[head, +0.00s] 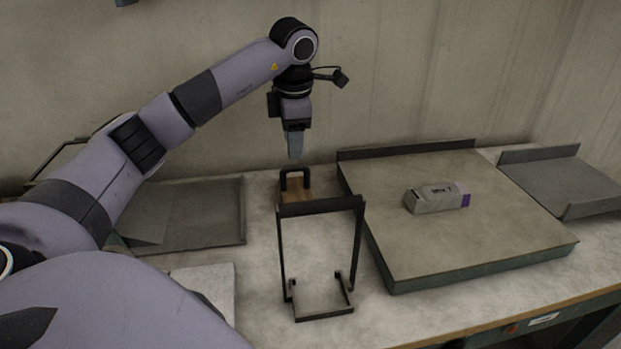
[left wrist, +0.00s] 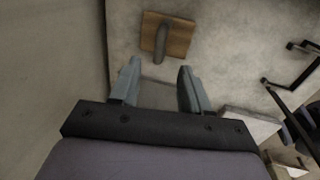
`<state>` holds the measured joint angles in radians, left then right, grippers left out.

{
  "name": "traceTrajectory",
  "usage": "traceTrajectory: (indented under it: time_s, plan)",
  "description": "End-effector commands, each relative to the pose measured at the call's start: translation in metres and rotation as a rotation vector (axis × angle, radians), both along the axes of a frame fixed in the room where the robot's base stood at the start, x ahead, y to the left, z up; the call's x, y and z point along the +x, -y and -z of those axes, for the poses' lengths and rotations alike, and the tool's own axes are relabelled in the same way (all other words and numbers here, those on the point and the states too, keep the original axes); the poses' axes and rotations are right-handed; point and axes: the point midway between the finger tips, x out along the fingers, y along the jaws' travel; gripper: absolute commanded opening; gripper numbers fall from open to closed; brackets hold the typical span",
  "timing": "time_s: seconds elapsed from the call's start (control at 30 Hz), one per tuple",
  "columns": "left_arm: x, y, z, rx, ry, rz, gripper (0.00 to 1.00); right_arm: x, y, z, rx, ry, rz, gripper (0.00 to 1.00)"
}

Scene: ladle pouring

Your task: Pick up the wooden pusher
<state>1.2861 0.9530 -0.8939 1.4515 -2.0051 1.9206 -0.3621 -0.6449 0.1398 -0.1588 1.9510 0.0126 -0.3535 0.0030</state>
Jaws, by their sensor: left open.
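The wooden pusher is a small brown wooden block (head: 295,193) with a dark upright loop handle, standing on the worktop behind a black metal frame. In the left wrist view the pusher (left wrist: 178,38) lies just beyond the fingertips, its handle pointing toward the camera. My left gripper (head: 295,156) hangs fingers down above the pusher, with a gap between them. In the left wrist view its two fingers (left wrist: 160,72) are apart with nothing between them. My right gripper is not in view.
A black metal frame (head: 318,208) stands in front of the pusher. A raised grey platform (head: 455,215) with a small grey and purple package (head: 436,197) is to the right. A shallow grey tray (head: 205,212) is to the left. Another tray (head: 560,180) sits far right. The wall is close behind.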

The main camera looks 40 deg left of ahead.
Motion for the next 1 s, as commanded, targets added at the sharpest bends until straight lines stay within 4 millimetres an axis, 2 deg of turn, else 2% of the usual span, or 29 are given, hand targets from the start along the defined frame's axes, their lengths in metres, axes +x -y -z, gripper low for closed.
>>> traceTrajectory:
  time_s: [0.27,0.6,0.87,0.9,0.97,1.0]
  plan:
    - [0.002,-0.003,0.022,-0.001,-0.003,0.0,0.46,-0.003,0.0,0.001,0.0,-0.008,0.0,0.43]
    - [0.009,-0.008,0.067,-0.001,-0.001,0.001,0.46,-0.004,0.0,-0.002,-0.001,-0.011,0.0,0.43]
    - [0.01,-0.009,0.071,0.0,0.001,0.001,0.46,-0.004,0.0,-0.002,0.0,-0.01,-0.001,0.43]
    - [0.01,-0.009,0.07,0.0,0.001,0.001,0.4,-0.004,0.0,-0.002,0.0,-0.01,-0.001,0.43]
    - [0.01,-0.009,0.07,0.0,0.001,0.001,0.2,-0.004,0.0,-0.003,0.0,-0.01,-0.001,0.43]
    - [0.01,-0.008,0.07,0.0,0.001,0.001,0.07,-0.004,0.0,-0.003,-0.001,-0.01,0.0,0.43]
